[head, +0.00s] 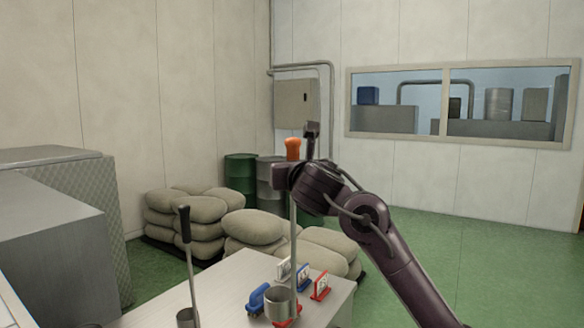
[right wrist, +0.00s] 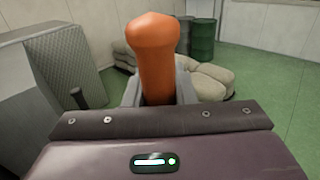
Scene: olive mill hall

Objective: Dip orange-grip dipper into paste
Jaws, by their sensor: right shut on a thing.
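The orange-grip dipper hangs upright from my right gripper (head: 290,172), which is shut on its orange grip (head: 293,149). Its long metal rod (head: 293,235) runs down to a metal cup (head: 280,304) above or at the table's right part; I cannot tell whether it touches. In the right wrist view the orange grip (right wrist: 155,60) stands between the two fingers (right wrist: 157,88). A second dipper with a dark grip (head: 184,224) stands at the left of the table, its metal cup (head: 187,317) at the lower edge. No paste shows. My left gripper is out of view.
A pale table (head: 225,285) holds blue (head: 258,298) and red (head: 320,286) number-tag stands close around the cup. Stacked sacks (head: 185,220) and green drums (head: 240,172) stand behind. Grey metal boxes (head: 60,230) fill the left. The green floor at right is free.

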